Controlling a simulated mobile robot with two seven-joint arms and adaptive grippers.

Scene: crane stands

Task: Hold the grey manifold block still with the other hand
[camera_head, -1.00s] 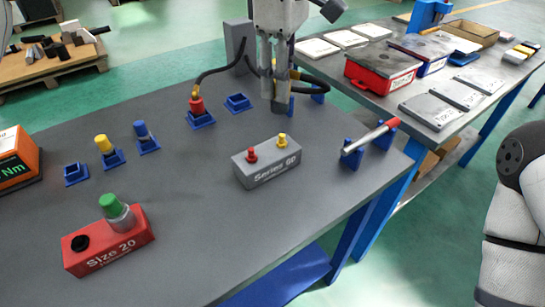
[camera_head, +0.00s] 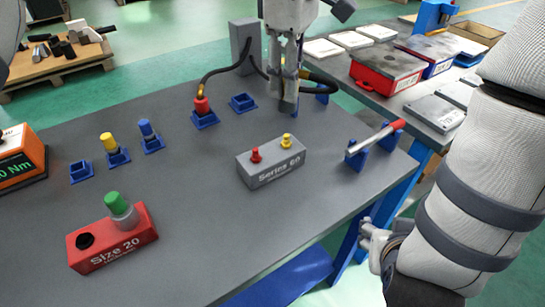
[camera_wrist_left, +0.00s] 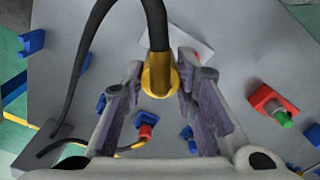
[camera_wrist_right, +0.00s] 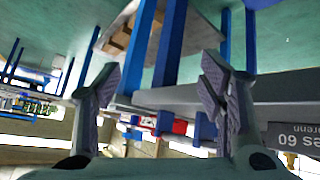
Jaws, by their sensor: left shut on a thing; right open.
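The grey manifold block (camera_head: 270,172), labelled Series 60, sits on the table with a red and a yellow cap on top. Part of it shows upside down at the right of the right wrist view (camera_wrist_right: 298,112). My left gripper (camera_head: 288,105) is above the table behind the block, shut on a brass hose fitting (camera_wrist_left: 158,78) with a black hose. My right gripper (camera_head: 372,242) is at the table's front right edge, apart from the block. In the right wrist view (camera_wrist_right: 160,88) its fingers are wide apart with nothing between them.
A red Size 20 block (camera_head: 112,245) with a green cap stands front left. A blue stand (camera_head: 357,157) holds a red-ended rod right of the grey block. Blue holders (camera_head: 80,172) and a red-capped hose (camera_head: 202,108) stand behind. The table between the blocks is clear.

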